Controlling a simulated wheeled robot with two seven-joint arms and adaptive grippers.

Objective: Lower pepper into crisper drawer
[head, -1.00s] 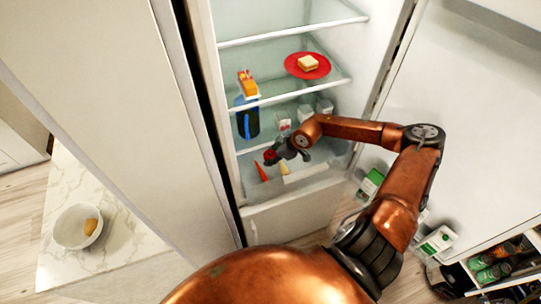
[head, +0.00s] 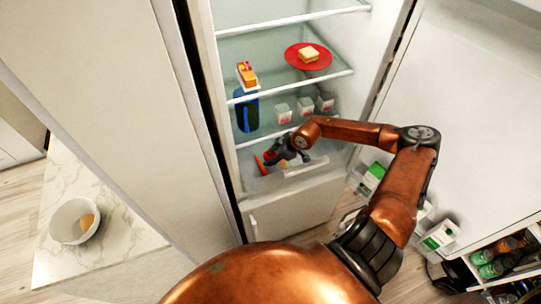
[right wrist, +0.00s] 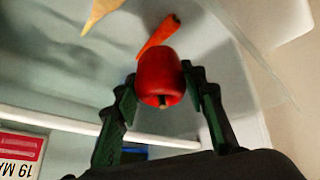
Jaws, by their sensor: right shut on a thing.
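The red pepper (right wrist: 161,84) is held between the two fingers of my right gripper (right wrist: 160,92), which is shut on it, in the right wrist view. In the head view the gripper (head: 276,155) and the small red pepper (head: 269,156) are at the crisper drawer (head: 262,184) low in the fridge. An orange carrot (right wrist: 158,37) and a pale parsnip (right wrist: 102,12) lie beyond the pepper in the wrist view. I cannot tell how high the pepper is above the drawer floor. My left gripper is out of view.
Above the drawer are glass shelves with a blue bottle (head: 246,117), an orange-yellow item (head: 246,75), small white cartons (head: 305,106) and a red plate (head: 294,56) with bread. The open fridge door (head: 470,120) stands at right. A counter (head: 100,250) with a bowl is at left.

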